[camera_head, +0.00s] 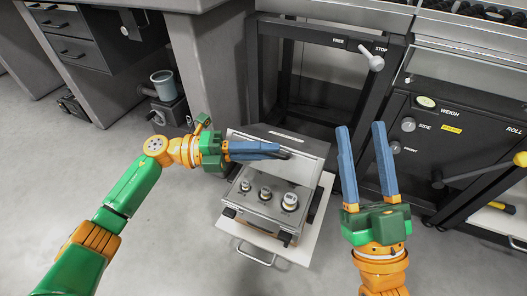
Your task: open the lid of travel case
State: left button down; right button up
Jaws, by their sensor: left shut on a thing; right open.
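The travel case (252,211) is a grey metal box on a pale board, with three weights showing in its top. Its lid (305,170) is raised at the back of the case, tilted up and away from the weights. My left gripper (284,152) reaches in from the left, its fingers shut across the lid; the exact grip on the lid is partly hidden by the fingers. My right gripper (361,126) is open and empty, pointing up to the right of the case, apart from it.
The pale board (306,245) under the case has a wire handle at its front. A dark frame (320,85) with FREE and STOP marks stands behind. A black panel (440,140) with knobs and a lever is at the right. Grey floor is clear at front left.

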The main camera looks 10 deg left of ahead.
dwell(0.3)
pick_arm(q)
jog(key=c, duration=1.2)
grip_release()
jog(key=shift+o, duration=0.2)
jog(key=shift+a, duration=0.1)
